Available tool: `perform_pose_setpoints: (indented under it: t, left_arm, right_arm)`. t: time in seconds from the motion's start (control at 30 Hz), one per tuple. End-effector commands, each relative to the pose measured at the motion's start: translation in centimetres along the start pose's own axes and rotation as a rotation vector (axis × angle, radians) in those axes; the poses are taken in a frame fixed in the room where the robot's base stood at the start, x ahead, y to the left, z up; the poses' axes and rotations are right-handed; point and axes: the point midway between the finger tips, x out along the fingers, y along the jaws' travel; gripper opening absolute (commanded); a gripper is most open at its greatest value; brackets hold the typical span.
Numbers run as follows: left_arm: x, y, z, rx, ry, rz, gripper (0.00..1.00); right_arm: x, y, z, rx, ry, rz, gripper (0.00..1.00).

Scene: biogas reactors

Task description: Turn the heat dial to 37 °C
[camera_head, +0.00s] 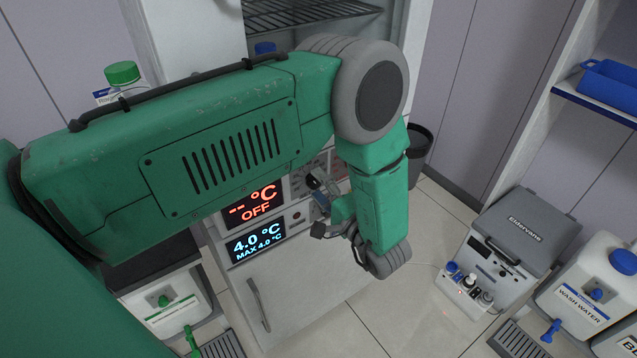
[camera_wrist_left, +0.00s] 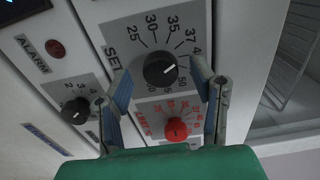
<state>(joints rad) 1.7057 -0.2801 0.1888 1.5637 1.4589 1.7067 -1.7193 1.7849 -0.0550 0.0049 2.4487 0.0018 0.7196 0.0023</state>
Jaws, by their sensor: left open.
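In the head view my left gripper (camera_head: 328,218) is at the cabinet front, right of the red display (camera_head: 255,205) reading "-- °C OFF". My right gripper is not in view.
A red dial (camera_wrist_left: 176,129) with its own red scale sits just below, close to the fingers. A smaller black dial (camera_wrist_left: 75,110) and a red ALARM light (camera_wrist_left: 56,48) are at left. A blue display (camera_head: 257,245) reads 4.0 °C. A grey Eldervane device (camera_head: 525,225) stands right.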

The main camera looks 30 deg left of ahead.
Motion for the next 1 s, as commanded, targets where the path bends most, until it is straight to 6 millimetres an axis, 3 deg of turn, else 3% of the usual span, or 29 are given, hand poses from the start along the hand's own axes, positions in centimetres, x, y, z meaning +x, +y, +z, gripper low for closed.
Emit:
perform_pose_setpoints:
  t: [0.3,0.5,1.0]
  left_arm:
    - [-6.8,0.2,-0.2,0.002,0.005,0.002,0.51]
    - [-9.8,0.3,-0.3,0.003,0.003,0.002,0.51]
    - [-10.7,0.3,-0.3,0.003,0.002,0.001,0.51]
  right_arm:
    - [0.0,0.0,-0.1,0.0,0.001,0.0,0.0]
    - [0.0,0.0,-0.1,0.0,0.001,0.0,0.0]
    - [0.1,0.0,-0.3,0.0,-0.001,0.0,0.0]
